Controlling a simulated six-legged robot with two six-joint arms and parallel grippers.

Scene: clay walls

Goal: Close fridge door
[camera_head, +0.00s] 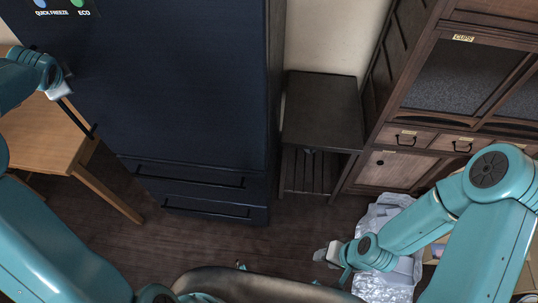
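The dark navy fridge (215,185) stands at centre left, with lower drawers that look shut. Its large upper door (180,80) fills the upper left and looks about flush with the drawers; I see no clear gap, but cannot tell whether it is fully shut. My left gripper (78,115) is at the door's left side, in front of or against its edge; contact and finger opening are unclear. My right gripper (322,256) is low at centre right, away from the fridge, with nothing clearly held; its fingers are too small to read.
A wooden table (50,135) stands left of the fridge. A small dark side table (320,100) stands right of it, then a wooden cabinet (400,172) with drawers. A crumpled silvery bag (385,215) lies near my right arm. Dark floor (215,245) before the fridge is clear.

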